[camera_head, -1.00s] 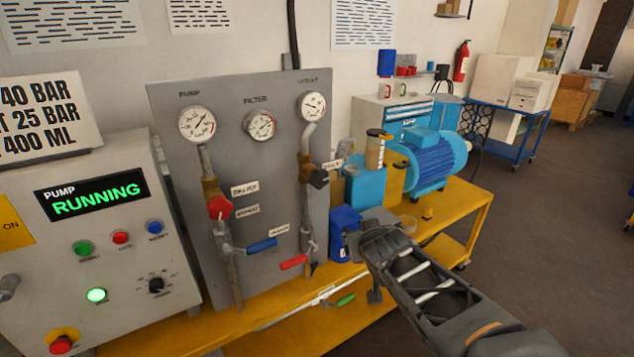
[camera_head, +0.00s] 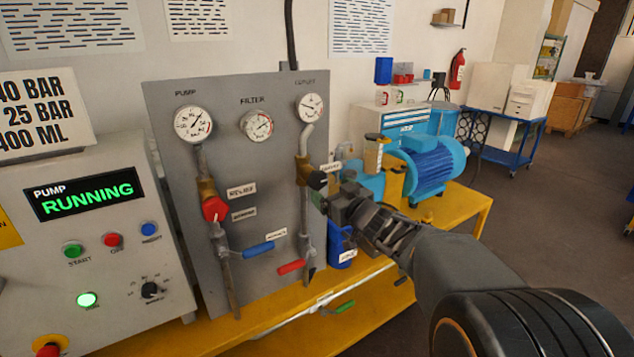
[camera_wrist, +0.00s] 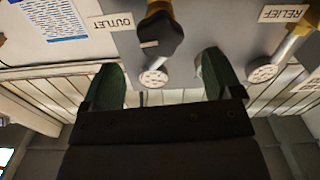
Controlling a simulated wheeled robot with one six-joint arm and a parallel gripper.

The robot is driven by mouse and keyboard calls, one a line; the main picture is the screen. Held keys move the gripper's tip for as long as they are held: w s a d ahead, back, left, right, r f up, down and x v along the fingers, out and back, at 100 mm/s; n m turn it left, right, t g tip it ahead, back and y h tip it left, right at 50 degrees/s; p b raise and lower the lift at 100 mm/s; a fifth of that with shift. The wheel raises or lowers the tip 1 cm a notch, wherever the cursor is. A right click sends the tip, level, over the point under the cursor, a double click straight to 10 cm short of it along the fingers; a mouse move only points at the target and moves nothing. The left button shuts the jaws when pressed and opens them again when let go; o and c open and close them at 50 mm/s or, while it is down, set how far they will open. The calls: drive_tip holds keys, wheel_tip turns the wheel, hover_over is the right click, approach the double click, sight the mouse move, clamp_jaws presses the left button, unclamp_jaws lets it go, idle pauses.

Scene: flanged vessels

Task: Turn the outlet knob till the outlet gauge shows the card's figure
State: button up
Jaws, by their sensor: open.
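The black outlet knob (camera_head: 317,180) sits on a brass valve at the panel's right side. In the wrist view, which looks upside down, the knob (camera_wrist: 160,40) is beside the OUTLET label (camera_wrist: 112,22). The outlet gauge (camera_head: 311,107) is above it; its needle is too small to read exactly. The card (camera_head: 45,112) at left is cut off by the frame edge and shows "40 BAR", "25 BAR" and "400 ML". My gripper (camera_head: 332,203) is open and empty, just right of and slightly below the knob. Its dark green fingers are apart, with the knob beyond them.
The grey panel (camera_head: 235,290) also carries a red relief knob (camera_head: 214,209), a blue lever (camera_head: 258,249) and a red lever (camera_head: 292,267) below the outlet knob. A blue motor (camera_head: 428,165) stands right on the yellow bench (camera_head: 465,208).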

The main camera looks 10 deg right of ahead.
sight(320, 182)
drive_tip(key=shift+x, duration=3.55)
drive_tip(key=c, duration=0.9)
